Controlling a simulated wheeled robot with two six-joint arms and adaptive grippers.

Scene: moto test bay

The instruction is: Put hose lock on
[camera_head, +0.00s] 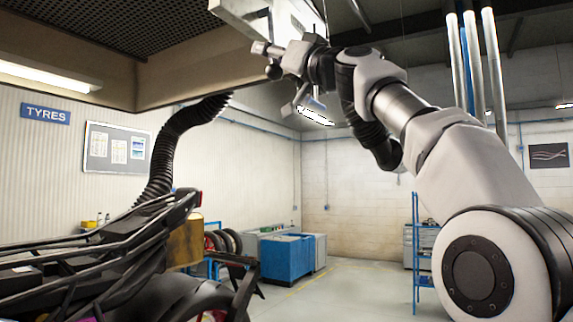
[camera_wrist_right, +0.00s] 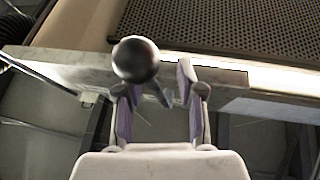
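A lever with a dark ball knob (camera_head: 273,71) sticks out near the metal bar at the hood's edge; I take it to be the hose lock's handle. In the right wrist view the shiny knob (camera_wrist_right: 135,60) shows large, with its thin rod running back between the fingers. My right gripper (camera_wrist_right: 158,90) is open, its purple-padded fingers apart on either side of the rod, with no clear contact. In the head view my right gripper (camera_head: 280,74) is raised at the bar. A black ribbed hose (camera_head: 170,140) runs down from the hood to the motorcycle. My left gripper is out of view.
The hood (camera_head: 190,65) with its perforated panel (camera_wrist_right: 235,30) overhangs at upper left. A pale metal bar (camera_wrist_right: 60,70) lies close beyond my right fingers. The motorcycle (camera_head: 120,260) stands at lower left. Blue cabinets (camera_head: 285,258) stand behind; the floor at centre right is free.

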